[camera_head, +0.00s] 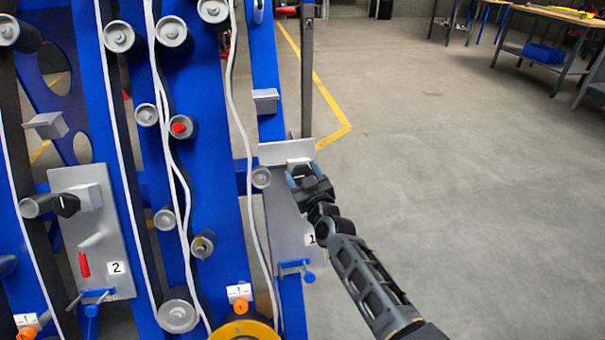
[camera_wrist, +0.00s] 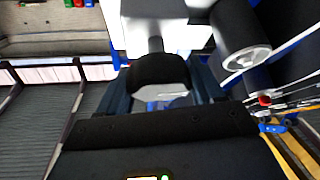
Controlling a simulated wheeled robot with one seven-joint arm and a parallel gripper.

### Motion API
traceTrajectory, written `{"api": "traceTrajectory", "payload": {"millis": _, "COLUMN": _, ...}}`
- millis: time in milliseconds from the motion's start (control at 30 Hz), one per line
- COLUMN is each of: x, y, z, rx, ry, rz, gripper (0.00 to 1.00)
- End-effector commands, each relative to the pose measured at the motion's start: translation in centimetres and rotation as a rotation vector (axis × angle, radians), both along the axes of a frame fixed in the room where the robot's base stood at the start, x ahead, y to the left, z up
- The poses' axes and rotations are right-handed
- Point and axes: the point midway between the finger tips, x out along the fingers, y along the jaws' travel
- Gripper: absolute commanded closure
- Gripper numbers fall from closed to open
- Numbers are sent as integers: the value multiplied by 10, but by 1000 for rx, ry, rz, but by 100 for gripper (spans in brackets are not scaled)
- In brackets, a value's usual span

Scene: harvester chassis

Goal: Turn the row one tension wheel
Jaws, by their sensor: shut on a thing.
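The row one tension wheel is a black round knob (camera_wrist: 158,72) on a short grey shaft from a white block (camera_wrist: 150,30) in the wrist view. In the head view the wheel is mostly hidden by my gripper (camera_head: 304,178), at the upper part of the grey plate marked 1 (camera_head: 285,225). My gripper reaches in from the lower right, its fingers on either side of the wheel. In the wrist view my gripper (camera_wrist: 162,90) is shut on the wheel, one dark blue finger at each side. The exact contact is hard to see.
A similar plate marked 2 (camera_head: 110,235) with its own black knob (camera_head: 66,205) is at the left. Blue frame uprights carry grey rollers (camera_head: 172,31) and white belts close left of my gripper. The floor at the right is open; workbenches (camera_head: 545,45) stand far back.

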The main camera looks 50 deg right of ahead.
Motion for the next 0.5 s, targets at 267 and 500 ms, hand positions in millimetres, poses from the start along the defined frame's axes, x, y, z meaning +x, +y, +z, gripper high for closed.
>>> {"api": "traceTrajectory", "payload": {"millis": 267, "x": 1, "y": 2, "z": 7, "rx": 91, "ry": -56, "rz": -60, "gripper": 64}}
{"api": "traceTrajectory", "payload": {"millis": 500, "x": 1, "y": 2, "z": 7, "rx": 231, "ry": -152, "rz": -158, "gripper": 64}}
